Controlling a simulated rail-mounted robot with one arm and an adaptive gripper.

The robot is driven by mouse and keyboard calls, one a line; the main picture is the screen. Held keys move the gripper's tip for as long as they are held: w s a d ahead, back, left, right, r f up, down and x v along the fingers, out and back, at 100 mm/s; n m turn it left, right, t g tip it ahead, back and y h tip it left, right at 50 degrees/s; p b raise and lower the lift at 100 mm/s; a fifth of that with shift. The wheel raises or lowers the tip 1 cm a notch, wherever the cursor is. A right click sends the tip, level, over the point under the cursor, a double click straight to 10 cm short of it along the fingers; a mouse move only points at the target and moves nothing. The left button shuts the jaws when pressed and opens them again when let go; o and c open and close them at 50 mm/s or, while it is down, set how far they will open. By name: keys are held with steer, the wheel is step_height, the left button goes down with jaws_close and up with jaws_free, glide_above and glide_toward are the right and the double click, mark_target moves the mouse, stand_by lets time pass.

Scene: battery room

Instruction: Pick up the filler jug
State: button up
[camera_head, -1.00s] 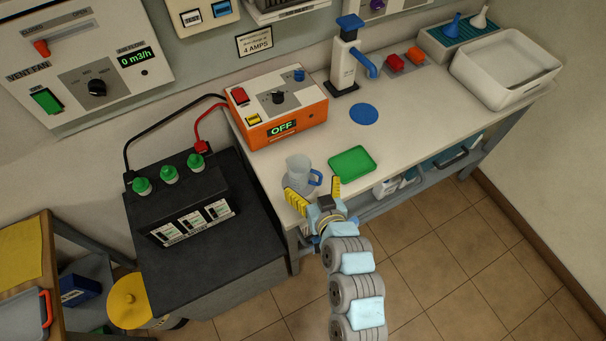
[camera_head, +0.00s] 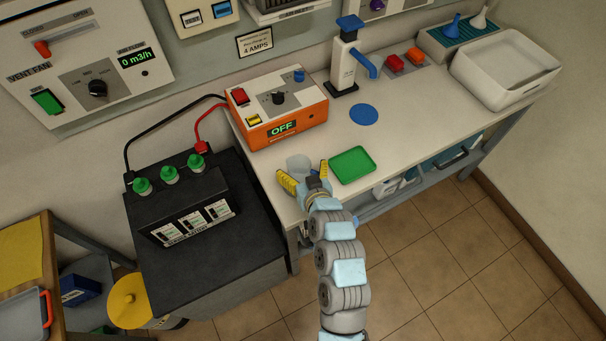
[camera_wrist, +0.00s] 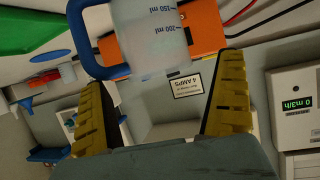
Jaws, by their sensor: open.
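The filler jug (camera_head: 298,163) is a clear, pale container on the bench's near edge, in front of the orange charger. In the head view my gripper hides much of it. In the wrist view the jug (camera_wrist: 152,40) shows millilitre marks and a blue handle (camera_wrist: 84,38) on the left. My gripper (camera_head: 306,176) is open, its yellow fingers spread on either side of the jug. In the wrist view my gripper (camera_wrist: 165,95) has the jug's body beyond and between its fingertips. I cannot tell whether either finger touches it.
A green tray (camera_head: 352,165) lies just right of the jug. The orange charger (camera_head: 277,112) reading OFF stands behind it. A black battery (camera_head: 190,205) with green caps is to the left. A blue disc (camera_head: 363,114) and a tap (camera_head: 345,62) are farther back.

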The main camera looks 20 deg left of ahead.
steer(key=shift+x, duration=1.4)
steer(key=shift+c, duration=0.3)
steer(key=c, duration=1.3)
steer(key=shift+o, duration=0.2)
